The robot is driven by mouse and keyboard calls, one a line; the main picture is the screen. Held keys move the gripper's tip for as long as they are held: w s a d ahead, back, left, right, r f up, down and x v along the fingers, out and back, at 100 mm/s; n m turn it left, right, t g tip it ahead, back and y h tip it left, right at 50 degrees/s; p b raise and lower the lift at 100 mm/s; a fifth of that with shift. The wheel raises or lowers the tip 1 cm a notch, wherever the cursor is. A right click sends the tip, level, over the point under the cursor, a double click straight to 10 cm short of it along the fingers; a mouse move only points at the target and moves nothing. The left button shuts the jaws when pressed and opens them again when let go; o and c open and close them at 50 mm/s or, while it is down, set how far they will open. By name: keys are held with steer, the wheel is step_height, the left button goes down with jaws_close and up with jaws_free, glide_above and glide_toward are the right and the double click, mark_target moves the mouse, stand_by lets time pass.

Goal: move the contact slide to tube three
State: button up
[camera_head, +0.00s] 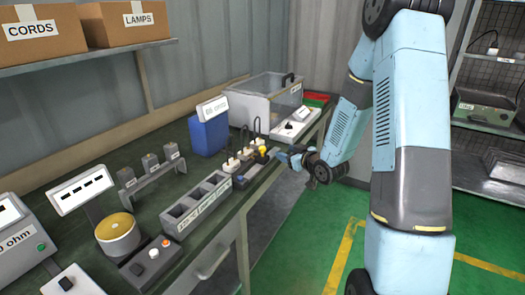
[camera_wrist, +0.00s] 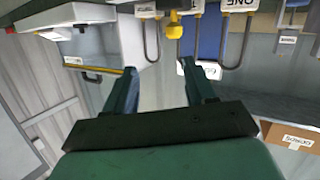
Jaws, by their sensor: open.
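The yellow knob (camera_head: 263,151), which looks like the handle of the contact slide, sits at the front of the row of heating tubes on the bench. It also shows in the wrist view (camera_wrist: 173,28), beyond my fingertips. My gripper (camera_head: 282,155) is open and empty, just right of the knob in the head view. Its two fingers (camera_wrist: 159,76) are apart with nothing between them. Bent dark tubes (camera_wrist: 152,42) with white labels stand around the knob in the wrist view. One label reads ONE (camera_wrist: 237,5); which tube the slide touches cannot be told.
A grey compartment tray (camera_head: 197,205) and a switch box (camera_head: 150,263) stand nearer along the bench. A blue container (camera_head: 208,134) and a clear-lidded box (camera_head: 268,98) are behind. The green floor (camera_head: 320,225) right of the bench is open.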

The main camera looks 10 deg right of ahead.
mark_target(265, 151)
step_height(265, 151, down, 4)
steer(key=s+a+t+y, duration=0.1)
steer(key=t+y, duration=0.1)
steer(key=y, duration=0.1)
steer(key=shift+m, duration=0.3)
steer(key=x, duration=0.9)
steer(key=f+x, duration=0.1)
steer(key=x, duration=0.3)
steer(key=shift+w+a+r, duration=0.1)
steer(key=shift+w+a, duration=0.05)
steer(key=shift+w, duration=0.2)
steer(key=shift+c, duration=0.2)
jaws_close()
